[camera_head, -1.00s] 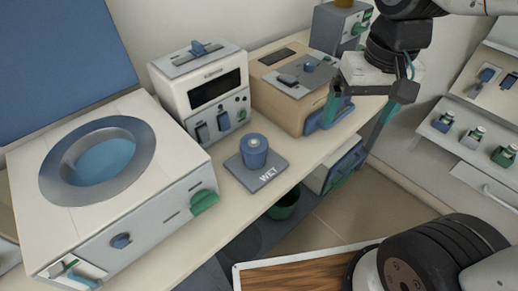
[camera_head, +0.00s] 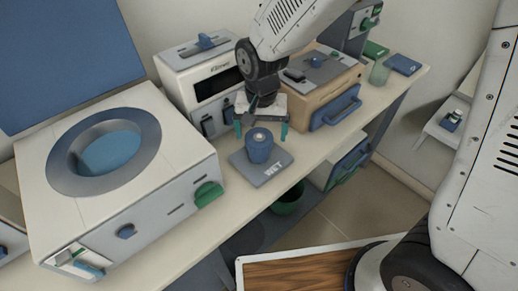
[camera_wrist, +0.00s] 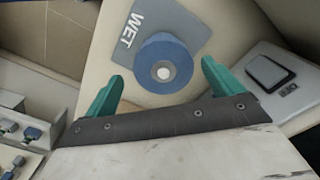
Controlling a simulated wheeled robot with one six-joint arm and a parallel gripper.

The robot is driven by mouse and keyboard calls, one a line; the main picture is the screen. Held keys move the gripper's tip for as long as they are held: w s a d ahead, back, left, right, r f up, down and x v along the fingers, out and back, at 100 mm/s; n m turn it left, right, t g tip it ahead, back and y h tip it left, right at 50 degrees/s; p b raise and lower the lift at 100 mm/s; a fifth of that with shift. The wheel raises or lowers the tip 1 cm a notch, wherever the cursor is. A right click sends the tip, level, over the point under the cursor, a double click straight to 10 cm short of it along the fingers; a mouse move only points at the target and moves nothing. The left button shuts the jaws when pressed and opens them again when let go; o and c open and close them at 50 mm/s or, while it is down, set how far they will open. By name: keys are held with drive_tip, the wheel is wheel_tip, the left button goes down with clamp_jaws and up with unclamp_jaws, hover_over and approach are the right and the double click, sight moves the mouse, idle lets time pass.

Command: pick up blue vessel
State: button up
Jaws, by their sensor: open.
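The blue vessel (camera_head: 259,147) stands upright on a grey pad marked WET (camera_head: 272,173) on the bench. It is a short blue cylinder with a pale knob on top. In the wrist view the vessel (camera_wrist: 150,58) lies just beyond and between the two teal fingers. My gripper (camera_head: 261,131) is open, with a finger to each side of the vessel at about the height of its top in the head view. In the wrist view my gripper (camera_wrist: 160,82) is empty, and the vessel does not appear to be touched by either finger.
A white furnace (camera_head: 205,80) and a tan box with a blue handle (camera_head: 325,95) stand close behind. A larger white unit with a round blue basin (camera_head: 190,165) is at left. Bare bench lies around the pad.

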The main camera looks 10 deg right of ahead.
sight(259, 137)
drive_tip(key=f, duration=0.4)
drive_tip(key=shift+a+f, duration=0.2)
drive_tip(key=shift+a, duration=0.05)
drive_tip(key=shift+w, duration=0.1)
drive_tip(key=c, duration=1.4)
drive_tip(key=shift+o, duration=0.2)
drive_tip(key=shift+r, duration=0.2)
